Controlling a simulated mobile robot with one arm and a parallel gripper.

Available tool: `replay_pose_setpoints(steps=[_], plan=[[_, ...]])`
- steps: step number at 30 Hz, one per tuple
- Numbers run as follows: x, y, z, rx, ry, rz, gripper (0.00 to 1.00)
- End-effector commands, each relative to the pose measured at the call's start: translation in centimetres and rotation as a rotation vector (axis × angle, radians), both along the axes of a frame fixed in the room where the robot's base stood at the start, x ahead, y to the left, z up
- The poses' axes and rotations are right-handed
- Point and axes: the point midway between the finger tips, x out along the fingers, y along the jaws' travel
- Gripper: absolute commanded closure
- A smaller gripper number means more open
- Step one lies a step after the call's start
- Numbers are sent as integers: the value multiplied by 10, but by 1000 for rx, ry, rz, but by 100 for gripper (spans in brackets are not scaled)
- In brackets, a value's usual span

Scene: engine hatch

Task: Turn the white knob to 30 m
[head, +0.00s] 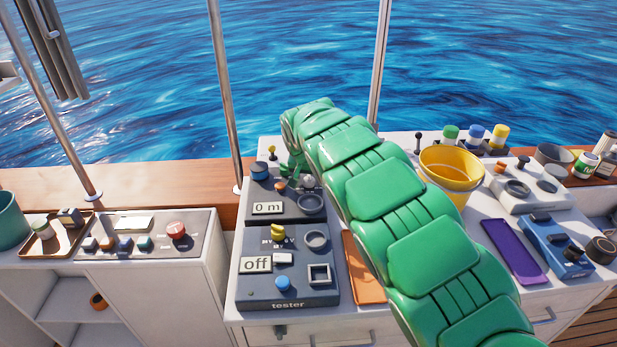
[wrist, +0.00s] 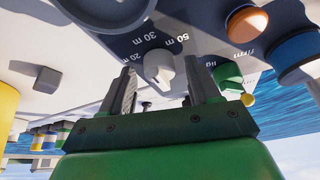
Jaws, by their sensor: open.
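The white knob (wrist: 158,66) sits on the dark panel and shows upside down in the wrist view, with printed marks 20 m, 30 m and 50 m beside it. My gripper (wrist: 160,84) is open, with one finger on each side of the knob; I cannot tell whether either touches it. In the head view the white knob (head: 308,181) is partly hidden by my green arm. The panel's display (head: 267,208) reads "0 m". Which mark the knob points to is not clear.
On the same panel are a blue knob (head: 259,171), an orange button (head: 280,186) and a dark ring (head: 311,204). A tester box (head: 288,304) lies in front. A yellow bucket (head: 451,172) and an orange tray (head: 361,270) stand near my arm.

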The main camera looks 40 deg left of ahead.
Motion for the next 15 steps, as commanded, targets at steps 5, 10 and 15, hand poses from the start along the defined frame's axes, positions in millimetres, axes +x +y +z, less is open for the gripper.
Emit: replay_pose_setpoints(steps=[5, 10, 15], plan=[[-2, -1, 6, -1, -1, 1, 39], [-7, -4, 20, 0, -1, 0, 39], [-14, -8, 43, 3, -4, 0, 39]])
